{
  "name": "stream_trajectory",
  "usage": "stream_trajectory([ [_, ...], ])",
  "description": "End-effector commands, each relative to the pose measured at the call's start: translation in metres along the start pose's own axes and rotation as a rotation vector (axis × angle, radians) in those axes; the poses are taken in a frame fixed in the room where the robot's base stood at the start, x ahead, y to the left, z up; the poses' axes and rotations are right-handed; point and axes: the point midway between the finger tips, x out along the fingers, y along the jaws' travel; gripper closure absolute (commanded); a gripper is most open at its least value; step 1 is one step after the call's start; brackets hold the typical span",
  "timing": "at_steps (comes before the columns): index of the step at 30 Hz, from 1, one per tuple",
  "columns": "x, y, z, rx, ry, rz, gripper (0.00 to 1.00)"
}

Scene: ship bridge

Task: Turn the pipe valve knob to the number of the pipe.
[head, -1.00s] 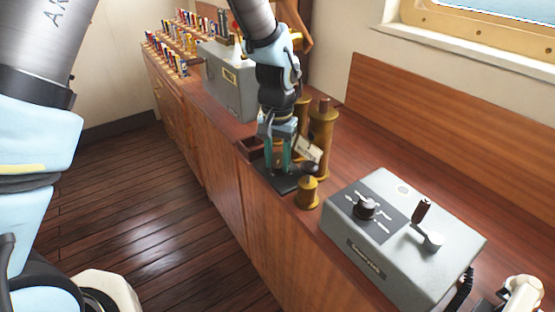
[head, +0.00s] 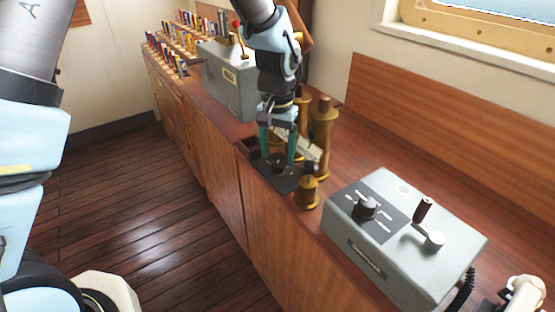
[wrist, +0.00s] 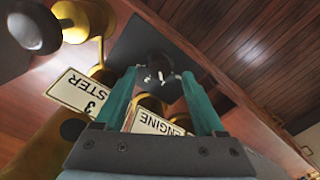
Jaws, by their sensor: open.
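The knob (wrist: 157,68) is small, round and dark, with a light mark on it. It sits on a dark square plate (head: 268,177) at the counter's front edge. My gripper (head: 277,158) is open above the plate, its two teal fingers pointing down. In the wrist view the fingertips (wrist: 158,76) stand on either side of the knob; I cannot tell whether they touch it. Brass pipes (head: 323,135) stand beside the plate.
A short brass pipe (head: 307,192) with a dark top stands close to the right of the plate. A grey control box (head: 390,250) with a dial and crank is further right. A grey cabinet (head: 226,88) and racks of coloured items (head: 185,40) lie behind.

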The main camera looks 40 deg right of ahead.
Motion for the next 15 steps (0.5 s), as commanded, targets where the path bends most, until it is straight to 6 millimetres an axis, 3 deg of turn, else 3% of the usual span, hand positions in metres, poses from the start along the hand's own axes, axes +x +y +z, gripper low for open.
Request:
stream_trajectory([
  [9,-0.061,0.0,-0.001,0.0,0.005,0.0,0.29],
  [15,-0.08,0.0,-0.001,0.0,0.002,0.0,0.29],
])
